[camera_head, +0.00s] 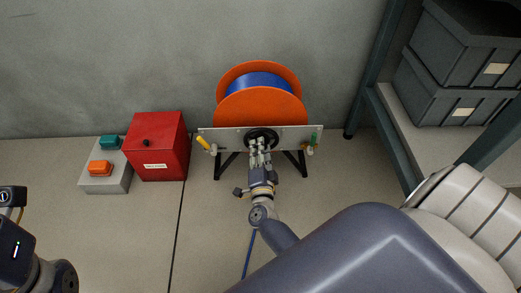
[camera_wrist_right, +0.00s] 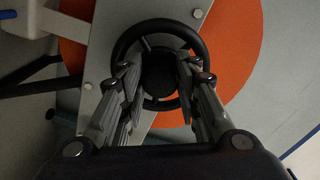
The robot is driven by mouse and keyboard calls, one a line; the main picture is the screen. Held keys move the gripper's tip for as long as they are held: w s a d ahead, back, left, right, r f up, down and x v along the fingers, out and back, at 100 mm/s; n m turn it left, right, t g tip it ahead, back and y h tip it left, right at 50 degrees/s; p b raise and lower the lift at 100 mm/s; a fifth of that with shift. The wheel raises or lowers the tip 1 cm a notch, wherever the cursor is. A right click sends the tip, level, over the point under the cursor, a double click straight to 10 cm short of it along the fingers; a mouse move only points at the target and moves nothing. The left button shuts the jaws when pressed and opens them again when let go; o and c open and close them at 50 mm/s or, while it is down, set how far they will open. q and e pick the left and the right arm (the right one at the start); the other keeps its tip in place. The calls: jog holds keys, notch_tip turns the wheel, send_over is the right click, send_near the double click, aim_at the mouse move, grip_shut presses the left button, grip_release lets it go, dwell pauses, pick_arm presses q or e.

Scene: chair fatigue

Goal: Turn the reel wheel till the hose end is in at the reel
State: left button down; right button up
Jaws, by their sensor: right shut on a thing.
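The reel has orange discs (camera_head: 260,108) with blue hose (camera_head: 258,82) wound between them. Its black wheel (camera_head: 250,133) sits on the front of a pale plate (camera_head: 225,138). My right gripper (camera_head: 260,145) reaches the wheel from the front. In the right wrist view the wheel (camera_wrist_right: 121,45) faces me, and my right gripper (camera_wrist_right: 160,82) is shut on its middle, one finger on each side of the hub. A blue length of hose (camera_head: 249,250) runs along the floor below my right arm. Its end is not visible. My left gripper's fingers are not in view.
A red box (camera_head: 158,150) and a grey box with orange and green buttons (camera_head: 105,180) stand left of the reel. A shelf rack (camera_head: 385,95) with dark crates (camera_head: 450,85) stands right. A grey wall is behind; the floor (camera_head: 205,235) at front left is clear.

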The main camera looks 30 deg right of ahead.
jog(key=shift+m, duration=0.9)
jog(key=o, duration=1.1)
jog(key=shift+v, duration=3.75)
